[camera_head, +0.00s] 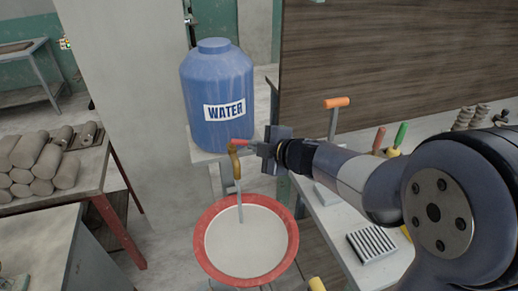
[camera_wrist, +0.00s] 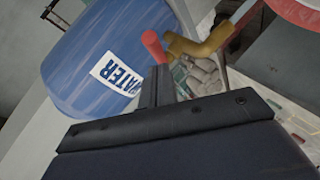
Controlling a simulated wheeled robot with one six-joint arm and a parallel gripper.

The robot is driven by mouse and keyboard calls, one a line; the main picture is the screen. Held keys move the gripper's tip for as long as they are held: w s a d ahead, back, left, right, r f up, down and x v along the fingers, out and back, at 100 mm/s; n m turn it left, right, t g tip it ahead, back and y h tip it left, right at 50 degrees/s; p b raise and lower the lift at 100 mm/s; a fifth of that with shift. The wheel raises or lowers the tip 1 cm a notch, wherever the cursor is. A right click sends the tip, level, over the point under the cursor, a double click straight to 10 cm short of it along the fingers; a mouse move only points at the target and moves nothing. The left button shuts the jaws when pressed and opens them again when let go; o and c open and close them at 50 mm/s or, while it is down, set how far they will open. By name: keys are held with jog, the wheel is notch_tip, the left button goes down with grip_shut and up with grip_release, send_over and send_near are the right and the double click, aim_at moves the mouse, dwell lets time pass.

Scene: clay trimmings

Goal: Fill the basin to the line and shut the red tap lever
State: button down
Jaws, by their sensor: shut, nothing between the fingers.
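A blue barrel labelled WATER (camera_head: 216,92) stands behind a brass tap (camera_head: 236,165). The tap's red lever (camera_head: 238,142) points toward my gripper (camera_head: 260,149). A pale stream (camera_head: 240,206) runs from the spout into the red-rimmed basin (camera_head: 293,232), which holds whitish liquid or has a pale inside. I cannot make out a fill line. In the wrist view the lever (camera_wrist: 152,46) and tap (camera_wrist: 205,44) lie just beyond my fingertips (camera_wrist: 158,82). My gripper is shut and empty, close to the lever; I cannot tell whether it touches it.
A bench at the right holds a ribbed block (camera_head: 372,244) and tools with orange, red and green handles (camera_head: 400,136). Clay rolls (camera_head: 45,160) lie stacked on a table at the left. A dark wooden panel (camera_head: 370,60) stands behind the bench.

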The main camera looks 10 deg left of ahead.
jog(key=shift+w+f, duration=0.3)
jog(key=shift+w, duration=0.1)
jog(key=shift+w+r, duration=0.1)
jog(key=shift+w, duration=0.05)
jog(key=shift+w+d+p, duration=0.2)
jog(key=shift+w+p, duration=0.7)
jog(key=shift+w+d+p, duration=0.15)
jog(key=shift+w+p, duration=0.7)
jog(key=shift+p, duration=0.05)
